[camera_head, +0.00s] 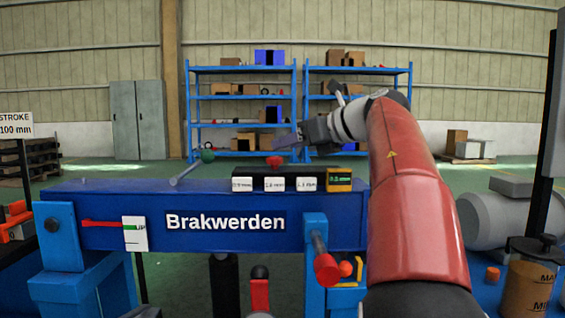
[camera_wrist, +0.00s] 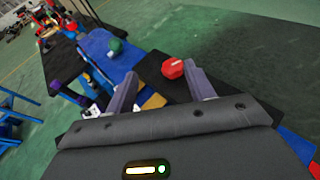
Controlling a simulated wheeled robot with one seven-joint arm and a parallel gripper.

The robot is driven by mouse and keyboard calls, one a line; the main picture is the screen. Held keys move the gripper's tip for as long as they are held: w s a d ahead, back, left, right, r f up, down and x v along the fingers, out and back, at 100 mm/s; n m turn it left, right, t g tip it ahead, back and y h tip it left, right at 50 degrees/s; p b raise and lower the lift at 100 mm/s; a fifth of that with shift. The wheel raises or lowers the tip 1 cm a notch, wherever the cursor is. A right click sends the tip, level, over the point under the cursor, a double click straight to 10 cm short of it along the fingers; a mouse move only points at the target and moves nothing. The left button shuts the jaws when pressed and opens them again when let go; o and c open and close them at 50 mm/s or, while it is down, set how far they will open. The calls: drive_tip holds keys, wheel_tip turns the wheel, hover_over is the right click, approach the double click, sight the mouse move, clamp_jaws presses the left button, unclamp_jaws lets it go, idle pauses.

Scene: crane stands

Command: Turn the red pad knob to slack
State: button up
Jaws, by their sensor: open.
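The red pad knob (camera_head: 274,161) stands on top of the long black box (camera_head: 330,175) on the blue beam in the head view. In the wrist view the red knob (camera_wrist: 173,68) has a pale mark on its top and shows between and just beyond my fingertips. My gripper (camera_head: 284,142) is open and empty, above and close to the knob; its fingers also show in the wrist view (camera_wrist: 161,73). I cannot tell whether a finger touches the knob.
A green ball knob (camera_head: 207,156) on a grey lever stands left of the red knob. The blue beam (camera_head: 140,195) carries a "Brakwerden" sign (camera_head: 226,222) and a red pointer (camera_head: 100,224). A red-ended handle (camera_head: 327,268) sticks out at the front. Blue shelves (camera_head: 240,70) stand far behind.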

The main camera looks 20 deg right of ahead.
sight(277, 158)
drive_tip(key=shift+d+f+h, duration=0.4)
drive_tip(key=shift+d+f, duration=0.15)
drive_tip(key=shift+d+f+g, duration=0.1)
drive_tip(key=shift+f+g, duration=0.15)
drive_tip(key=shift+g, duration=0.05)
drive_tip(key=x, duration=0.7)
drive_tip(key=shift+w+f+b, duration=0.15)
drive_tip(key=shift+w+b, duration=0.1)
drive_tip(key=shift+b, duration=0.05)
drive_tip(key=c, duration=1)
drive_tip(key=shift+o, duration=0.2)
drive_tip(key=shift+r+n+p, duration=0.25)
drive_tip(key=shift+n+p, duration=0.15)
drive_tip(key=shift+p, duration=0.45)
drive_tip(key=shift+f+n+g+y+p, duration=0.2)
drive_tip(key=shift+n+g+y+p, duration=0.15)
drive_tip(key=shift+y, duration=0.35)
